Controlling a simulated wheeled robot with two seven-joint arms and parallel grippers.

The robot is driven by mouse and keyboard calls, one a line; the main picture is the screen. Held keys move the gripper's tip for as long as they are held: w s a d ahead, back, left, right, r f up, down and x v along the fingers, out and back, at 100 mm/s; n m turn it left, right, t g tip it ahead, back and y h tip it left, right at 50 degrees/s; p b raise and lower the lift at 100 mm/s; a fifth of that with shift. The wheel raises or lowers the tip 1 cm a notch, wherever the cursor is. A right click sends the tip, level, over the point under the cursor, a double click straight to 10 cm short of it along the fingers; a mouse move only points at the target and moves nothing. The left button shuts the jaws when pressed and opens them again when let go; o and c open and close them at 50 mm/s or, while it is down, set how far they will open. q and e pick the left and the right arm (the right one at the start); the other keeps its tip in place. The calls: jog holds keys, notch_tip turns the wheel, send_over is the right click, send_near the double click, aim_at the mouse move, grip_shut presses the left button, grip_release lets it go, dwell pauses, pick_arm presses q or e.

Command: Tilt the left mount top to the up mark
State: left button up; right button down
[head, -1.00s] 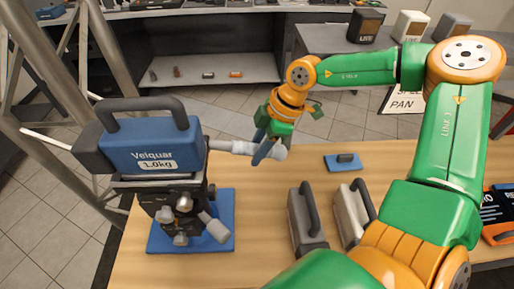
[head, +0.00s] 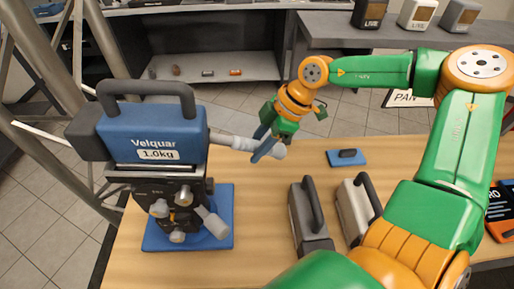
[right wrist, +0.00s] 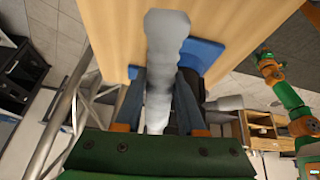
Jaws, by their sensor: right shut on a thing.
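The left mount (head: 182,193) stands on a blue base plate (head: 222,240) and carries a blue Velquar 1.0kg block (head: 160,135) with a dark top handle. A grey handle bar (head: 228,142) sticks out to the right from the mount top. My right gripper (head: 264,148) is shut on this bar near its outer end; in the right wrist view the bar (right wrist: 165,60) runs between the two blue fingers. I cannot make out the up mark. My left gripper (right wrist: 266,55) seems to show small in the right wrist view, too small to read.
Two weights with dark handles, a dark one (head: 306,225) and a pale one (head: 350,210), stand right of the mount. A small blue plate (head: 338,159) lies behind them. A metal truss (head: 98,70) rises at left. Bare wood (head: 262,215) lies between mount and weights.

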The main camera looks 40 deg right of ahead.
pick_arm(q)
notch_tip(320, 180, down, 6)
jog(key=b, duration=0.4)
jog(key=shift+a, duration=0.15)
pick_arm(e)
jog(key=f, duration=0.1)
jog(key=f+t+y, duration=0.1)
jog(key=f, duration=0.1)
jog(key=f+y, duration=0.1)
jog(key=shift+w+a+f+t, duration=0.15)
jog(key=shift+a+f+t, duration=0.15)
jog(key=shift+a, duration=0.05)
pick_arm(q)
jog(key=shift+w, duration=0.1)
pick_arm(e)
jog(key=c, duration=0.5)
grip_release()
jog(key=shift+r, duration=0.15)
